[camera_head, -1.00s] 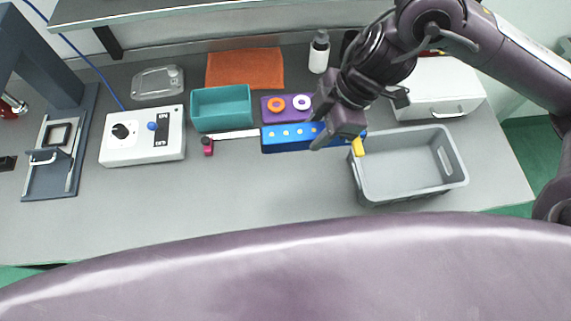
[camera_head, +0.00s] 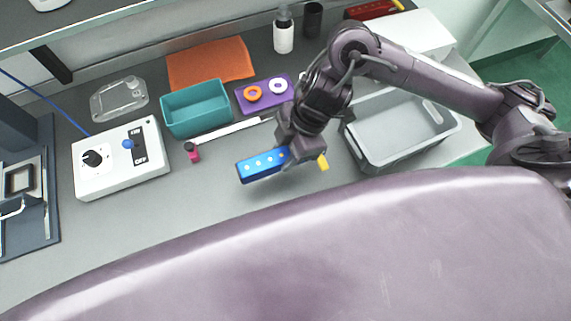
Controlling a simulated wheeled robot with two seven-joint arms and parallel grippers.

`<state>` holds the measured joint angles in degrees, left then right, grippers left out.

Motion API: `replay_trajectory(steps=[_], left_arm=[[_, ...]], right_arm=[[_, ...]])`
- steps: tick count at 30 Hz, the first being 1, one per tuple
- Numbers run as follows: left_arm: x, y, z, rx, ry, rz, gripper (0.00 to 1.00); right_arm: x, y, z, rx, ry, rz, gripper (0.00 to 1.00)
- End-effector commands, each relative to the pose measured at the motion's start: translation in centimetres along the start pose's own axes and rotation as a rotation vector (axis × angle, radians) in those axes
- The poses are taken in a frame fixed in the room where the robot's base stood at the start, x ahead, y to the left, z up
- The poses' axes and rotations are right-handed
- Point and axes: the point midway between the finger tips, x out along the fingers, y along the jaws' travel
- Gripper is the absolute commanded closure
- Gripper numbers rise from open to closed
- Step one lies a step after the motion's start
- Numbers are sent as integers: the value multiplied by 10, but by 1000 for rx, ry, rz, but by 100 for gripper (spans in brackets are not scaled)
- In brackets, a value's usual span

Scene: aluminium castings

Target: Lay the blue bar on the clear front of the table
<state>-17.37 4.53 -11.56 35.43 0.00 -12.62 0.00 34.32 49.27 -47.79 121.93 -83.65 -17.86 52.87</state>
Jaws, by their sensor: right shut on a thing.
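The blue bar (camera_head: 262,165) has a row of several pale round spots along its top. My right gripper (camera_head: 297,150) is shut on the bar near its right end, and the gripper hides that end. The bar is over the front part of the grey table (camera_head: 215,205); I cannot tell whether it touches the table. A small yellow piece (camera_head: 322,162) shows at the right side of the gripper. My left gripper is not in view.
Behind the bar are a purple holder (camera_head: 243,103) with an orange and a white ring, and a teal box (camera_head: 197,108). A grey crate (camera_head: 405,155) stands to the right, a white control box (camera_head: 120,160) to the left. The table front left of the bar is clear.

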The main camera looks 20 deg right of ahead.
Motion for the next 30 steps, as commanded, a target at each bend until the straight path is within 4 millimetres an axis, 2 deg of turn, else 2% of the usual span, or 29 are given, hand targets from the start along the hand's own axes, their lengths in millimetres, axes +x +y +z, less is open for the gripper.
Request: replay_trajectory(steps=[1,8,15,29,30], left_arm=[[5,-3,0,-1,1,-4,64],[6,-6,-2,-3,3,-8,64],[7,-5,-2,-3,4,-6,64],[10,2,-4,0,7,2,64],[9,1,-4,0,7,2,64]], right_arm=[[11,-1,4,4,2,-3,93],[29,0,12,1,1,-1,93],[60,0,25,3,-1,-1,93],[68,0,28,0,0,1,93],[67,0,28,0,-1,1,59]])
